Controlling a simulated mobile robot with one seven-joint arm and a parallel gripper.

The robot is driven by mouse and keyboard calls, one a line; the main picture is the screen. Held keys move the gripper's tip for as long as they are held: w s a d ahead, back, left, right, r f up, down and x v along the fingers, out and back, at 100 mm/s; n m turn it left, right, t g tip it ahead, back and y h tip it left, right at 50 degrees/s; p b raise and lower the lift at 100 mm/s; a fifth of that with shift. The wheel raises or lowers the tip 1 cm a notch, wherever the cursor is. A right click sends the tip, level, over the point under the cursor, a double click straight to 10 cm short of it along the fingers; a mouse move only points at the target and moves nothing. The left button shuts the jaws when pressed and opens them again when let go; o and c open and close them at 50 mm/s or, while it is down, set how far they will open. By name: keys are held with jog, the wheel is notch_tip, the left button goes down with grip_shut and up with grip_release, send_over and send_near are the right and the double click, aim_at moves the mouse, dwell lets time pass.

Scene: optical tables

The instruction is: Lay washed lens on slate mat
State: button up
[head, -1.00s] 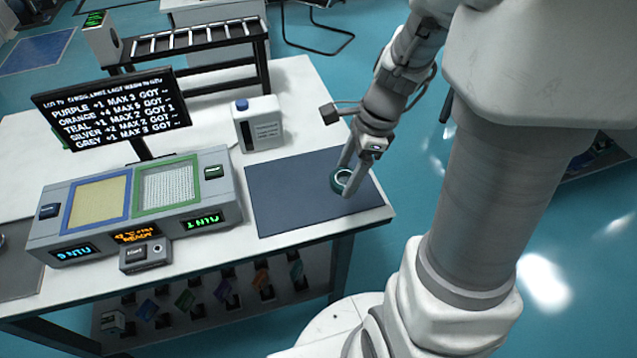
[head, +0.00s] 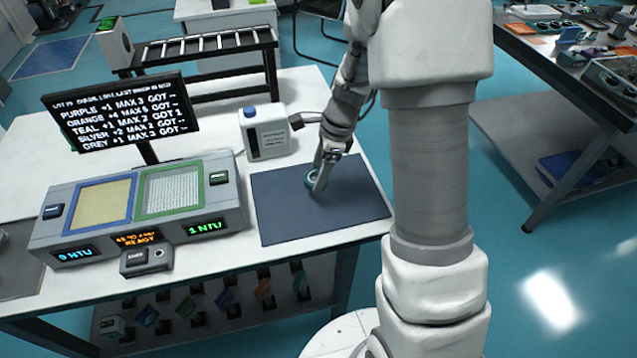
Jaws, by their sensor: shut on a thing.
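The washed lens (head: 312,181) shows as a small teal-rimmed ring, partly hidden behind a finger of my gripper (head: 315,180). My gripper points down over the slate mat (head: 280,215) and is shut on the lens. The lens is over the upper middle of the mat. I cannot tell whether it touches the mat or is held just above it. The mat is a dark rectangle at the right end of the white table (head: 215,250), otherwise bare.
A black display (head: 120,117) and a slotted rack (head: 205,45) stand further back.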

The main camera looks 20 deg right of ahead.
jog(key=shift+f+b, duration=0.3)
jog(key=shift+f, duration=1.6)
jog(key=shift+f, duration=0.1)
jog(key=o, duration=1.5)
jog(key=w+p+v, duration=0.1)
jog(key=p+v, duration=0.1)
jog(key=v, duration=0.9)
jog(key=s+a+r+n+t+h, duration=0.1)
jog(key=s+r+n+t, duration=0.1)
jog(key=s+r+n, duration=0.6)
jog(key=s+a+r+n+t+h, duration=0.2)
jog(key=s+r+n, duration=0.6)
jog(key=s+n, duration=0.4)
jog(key=shift+s+a+r+t, duration=0.2)
jog(key=shift+s+t, duration=0.2)
jog(key=shift+t, duration=0.1)
